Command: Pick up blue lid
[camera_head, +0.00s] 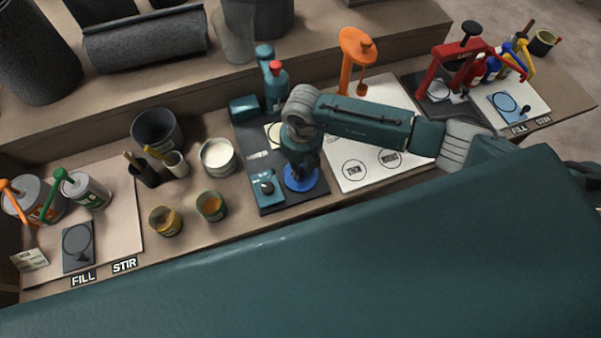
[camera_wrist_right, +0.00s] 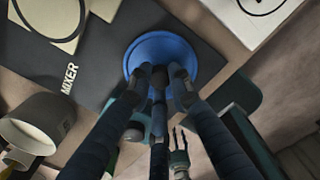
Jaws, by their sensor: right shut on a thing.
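The blue lid (camera_head: 301,180) is a round blue disc at the front right of the dark mixer mat (camera_head: 296,204). It shows large in the right wrist view (camera_wrist_right: 162,46). My right gripper (camera_head: 303,170) comes down over it from above, its dark fingers (camera_wrist_right: 160,80) shut on the middle of the lid. The fingers hide that middle part. I cannot tell whether the lid touches the mat. In the right wrist view, a small dark pronged shape (camera_wrist_right: 180,145) lies far below, perhaps my left gripper. Its state is unclear.
A teal mixer (camera_head: 276,92) stands on the mat behind. A can with pale contents (camera_head: 217,157) and two small open pots (camera_head: 211,206) stand left of the mat. My arm crosses above that sheet.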

